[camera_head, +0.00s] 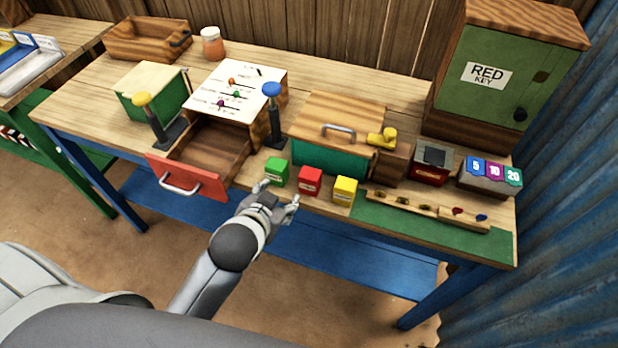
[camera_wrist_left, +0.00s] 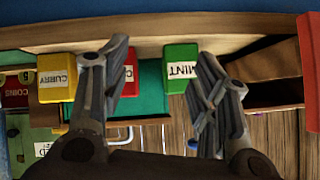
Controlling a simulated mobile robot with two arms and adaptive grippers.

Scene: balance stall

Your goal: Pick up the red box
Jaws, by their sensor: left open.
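The red box (camera_head: 310,181) stands upright near the table's front edge, between a green box (camera_head: 276,172) and a yellow box (camera_head: 344,190). My left gripper (camera_head: 279,193) is open and empty, in front of the green and red boxes. In the left wrist view the red box (camera_wrist_left: 129,68) is partly hidden behind one finger of my left gripper (camera_wrist_left: 163,52). The green box (camera_wrist_left: 180,66), labelled MINT, shows between the fingers there, nearer the other finger. The yellow box (camera_wrist_left: 56,80) lies outside them. My right gripper is not in view.
An open drawer (camera_head: 187,178) with a red front juts out left of my gripper. A green chest (camera_head: 330,158) with a wooden lid stands behind the boxes. A wooden strip with small pieces (camera_head: 425,208) lies right of the yellow box. A green cabinet (camera_head: 490,75) stands at back right.

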